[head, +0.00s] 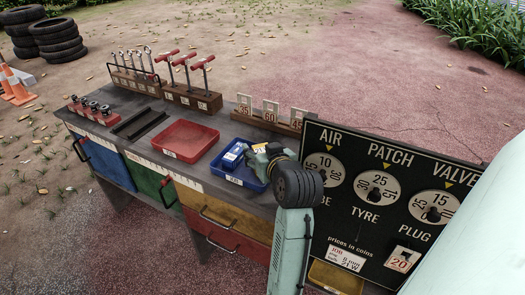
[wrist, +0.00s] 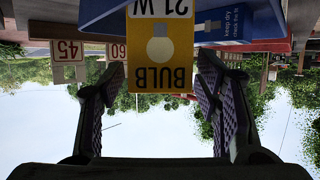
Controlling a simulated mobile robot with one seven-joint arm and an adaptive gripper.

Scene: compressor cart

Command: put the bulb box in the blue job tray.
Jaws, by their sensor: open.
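The bulb box (wrist: 160,50) shows a yellow face with a bulb picture, upside down in the wrist view. It is between and beyond my open fingers, with gaps on both sides. The blue job tray (head: 241,183) is on the bench in the head view. A blue-and-white box (head: 233,154) sits inside it at the left; I cannot tell whether this is the bulb box. My gripper (head: 252,160) is over the tray's right part, and my wrist hides that part.
A red tray (head: 185,140) is left of the blue one. Number cards (head: 270,110) stand in a rack behind it. A black price board (head: 375,190) stands close at the right, with a job card (head: 346,259). Tools in wooden racks (head: 192,97) stand at the back left.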

